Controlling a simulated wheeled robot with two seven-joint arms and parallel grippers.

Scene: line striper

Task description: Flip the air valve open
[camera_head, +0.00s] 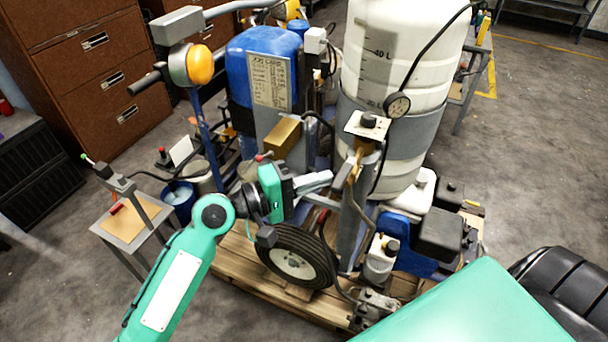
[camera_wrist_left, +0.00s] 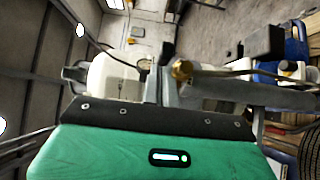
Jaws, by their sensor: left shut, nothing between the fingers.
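The line striper stands on a wooden pallet, with a blue tank (camera_head: 258,62) and a tall white tank (camera_head: 398,60). My left gripper (camera_head: 328,177) reaches in above the black wheel, its grey fingers shut and empty. They point right, close to the grey upright post (camera_head: 352,225) with its hoses; I cannot tell whether they touch. A brass fitting (camera_wrist_left: 181,69) shows in the left wrist view, just beyond the green gripper body. Which part is the air valve is unclear; a small red-tipped part (camera_head: 262,157) sits left of a brass-coloured box (camera_head: 283,136). My right gripper is out of view.
A pressure gauge (camera_head: 397,105) hangs on the white tank. The wheel (camera_head: 294,256) and pallet (camera_head: 240,268) lie below my left gripper. A small table (camera_head: 128,222) stands left of my arm, with brown drawer cabinets (camera_head: 95,85) behind. The floor at left is open.

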